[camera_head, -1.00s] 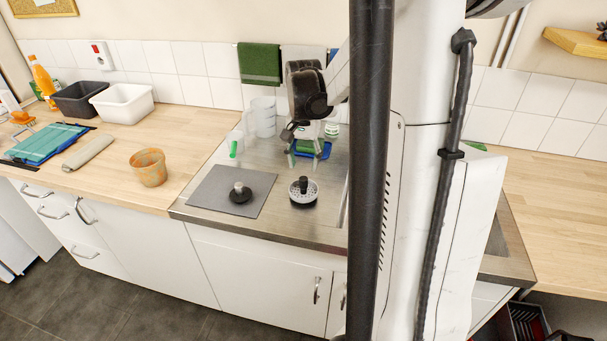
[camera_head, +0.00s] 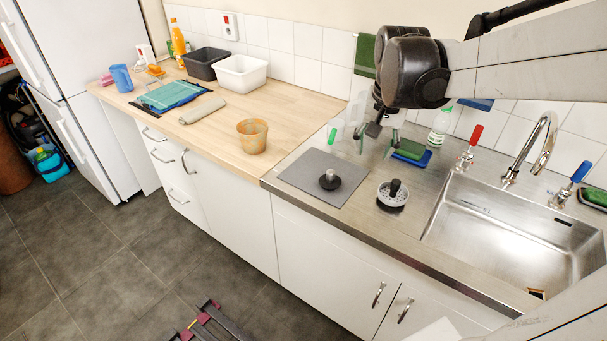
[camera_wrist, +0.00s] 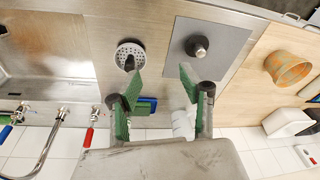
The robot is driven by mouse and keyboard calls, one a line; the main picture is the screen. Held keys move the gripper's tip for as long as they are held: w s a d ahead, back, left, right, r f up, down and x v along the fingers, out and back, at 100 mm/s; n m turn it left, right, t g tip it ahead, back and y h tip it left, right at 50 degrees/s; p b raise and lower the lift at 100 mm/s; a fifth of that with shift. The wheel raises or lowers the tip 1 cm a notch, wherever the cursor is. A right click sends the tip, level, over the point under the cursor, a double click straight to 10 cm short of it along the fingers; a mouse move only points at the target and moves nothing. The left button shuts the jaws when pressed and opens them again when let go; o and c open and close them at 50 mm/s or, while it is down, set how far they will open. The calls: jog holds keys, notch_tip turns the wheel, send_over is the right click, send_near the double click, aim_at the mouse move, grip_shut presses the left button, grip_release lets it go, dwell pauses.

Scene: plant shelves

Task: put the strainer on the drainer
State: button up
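The strainer (camera_head: 393,194) is a pale perforated disc with a black upright knob. It lies on the steel counter left of the sink and also shows in the wrist view (camera_wrist: 130,55). Beside it, a black disc with a metal knob (camera_head: 330,180) stands on a flat grey mat (camera_head: 309,174); they also show in the wrist view (camera_wrist: 196,45). I cannot tell which thing is the drainer; a small dark opening (camera_head: 536,294) shows in the sink floor. My gripper (camera_head: 376,143) is above the counter behind the strainer. Its green-padded fingers (camera_wrist: 163,78) are apart and empty.
The steel sink (camera_head: 490,228) with a tap (camera_head: 541,150) is at the right. A sponge on a blue tray (camera_head: 408,153), a bottle (camera_head: 442,125) and clear jugs stand behind. An orange pot (camera_head: 252,137) is on the wooden counter. The counter's front edge is clear.

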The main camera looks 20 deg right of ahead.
jog(key=s+a+n+t, duration=0.2)
jog(key=s+a+n, duration=0.2)
jog(key=a, duration=0.5)
jog(key=s+a+n+t, duration=0.3)
jog(key=s+a, duration=0.3)
jog(key=a, duration=0.3)
jog(key=shift+n+y, duration=0.4)
jog(key=shift+n, duration=0.1)
jog(key=shift+a, duration=0.1)
